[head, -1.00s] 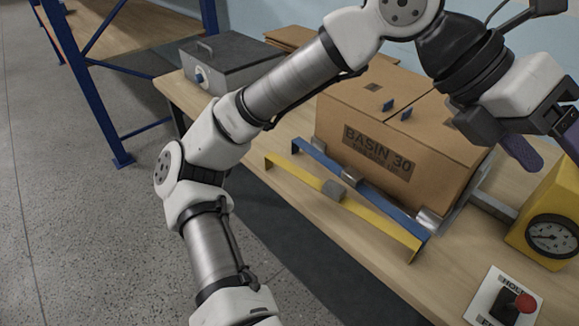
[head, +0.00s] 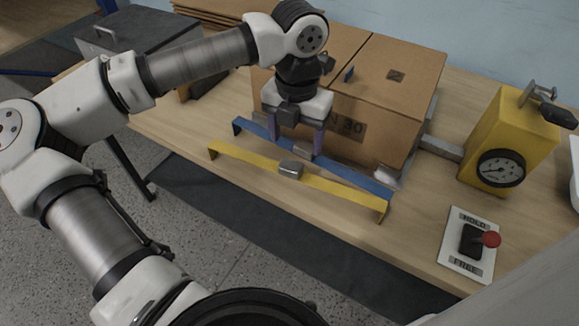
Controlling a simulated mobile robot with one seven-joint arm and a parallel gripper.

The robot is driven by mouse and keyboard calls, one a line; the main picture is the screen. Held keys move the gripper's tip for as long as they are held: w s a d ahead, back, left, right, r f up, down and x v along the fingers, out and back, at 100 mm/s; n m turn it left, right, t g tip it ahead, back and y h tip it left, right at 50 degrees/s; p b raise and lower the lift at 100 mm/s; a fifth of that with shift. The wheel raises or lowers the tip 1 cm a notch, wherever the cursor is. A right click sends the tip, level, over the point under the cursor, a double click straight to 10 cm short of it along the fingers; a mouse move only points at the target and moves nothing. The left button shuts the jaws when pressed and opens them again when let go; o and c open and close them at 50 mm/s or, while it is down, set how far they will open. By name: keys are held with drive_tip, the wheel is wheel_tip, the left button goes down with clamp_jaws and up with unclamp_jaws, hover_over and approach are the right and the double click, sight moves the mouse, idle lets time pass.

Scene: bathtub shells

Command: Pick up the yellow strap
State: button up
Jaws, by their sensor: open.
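The yellow strap (head: 340,190) is a long bar with bent-down ends, lying along the front of the wooden table. A grey metal block (head: 291,169) sits at its middle. A similar blue strap (head: 352,177) runs parallel just behind it. My gripper (head: 296,148) points down with its two purple-grey fingers apart, one each side of the blue strap's middle as seen from here. It is just behind the yellow strap and appears empty. Whether the fingers touch the blue strap cannot be told.
A cardboard box (head: 385,90) marked with a label stands right behind my gripper. A yellow gauge unit (head: 505,135) and a HOLD/FREE lever plate (head: 467,245) with a red knob are on the right. A grey case (head: 135,40) is at the back left. Bare table lies between strap and lever.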

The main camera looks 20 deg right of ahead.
sight(290, 165)
drive_tip(key=f+p, duration=0.1)
drive_tip(key=f, duration=0.1)
drive_tip(key=a+f+p, duration=0.1)
drive_tip(key=f, duration=0.2)
drive_tip(key=shift+f, duration=0.6)
drive_tip(key=c, duration=1.1)
